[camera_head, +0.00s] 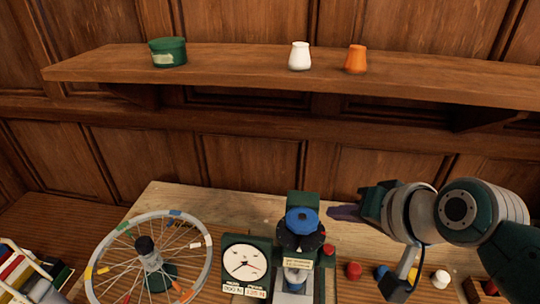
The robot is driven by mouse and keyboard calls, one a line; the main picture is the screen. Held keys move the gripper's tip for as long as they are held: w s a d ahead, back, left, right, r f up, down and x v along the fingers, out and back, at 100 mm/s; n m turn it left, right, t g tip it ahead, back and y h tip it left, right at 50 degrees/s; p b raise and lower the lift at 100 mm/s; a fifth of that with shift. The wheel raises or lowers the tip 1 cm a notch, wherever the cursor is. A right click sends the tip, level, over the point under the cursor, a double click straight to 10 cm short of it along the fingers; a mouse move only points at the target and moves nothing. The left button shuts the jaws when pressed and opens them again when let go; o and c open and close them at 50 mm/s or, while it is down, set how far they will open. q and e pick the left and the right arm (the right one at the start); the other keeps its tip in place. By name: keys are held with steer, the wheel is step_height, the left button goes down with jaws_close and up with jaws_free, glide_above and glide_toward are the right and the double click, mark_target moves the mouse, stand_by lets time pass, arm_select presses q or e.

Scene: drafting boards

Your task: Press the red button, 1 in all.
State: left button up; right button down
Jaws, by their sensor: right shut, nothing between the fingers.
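A small red rounded button (353,270) stands at the left end of a row of coloured buttons on the pale board, to the right of the green instrument. My right gripper (338,212) comes in from the right, pointing left, and appears above and behind the row in the picture. It is shut and empty, apart from the red button. My right arm's grey and green links cover the board's right part. My left gripper is not in view.
The row holds blue (380,272), yellow (412,274) and white (440,279) buttons. A green instrument with a blue knob (302,221), a dial box (245,262) and a spoked wheel (150,258) stand left. A shelf (230,60) runs behind.

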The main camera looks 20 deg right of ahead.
steer(key=b, duration=0.5)
glide_above(328, 250)
steer(key=f, duration=0.3)
steer(key=s+f, duration=0.1)
steer(key=f, duration=0.1)
steer(key=shift+d+f, duration=0.1)
steer(key=shift+f, duration=0.1)
steer(key=shift+w+f+b, duration=0.1)
steer(key=shift+f+b, duration=0.2)
steer(key=shift+f, duration=0.4)
stand_by(0.6)
steer(key=shift+f, duration=0.4)
steer(key=shift+f, duration=0.15)
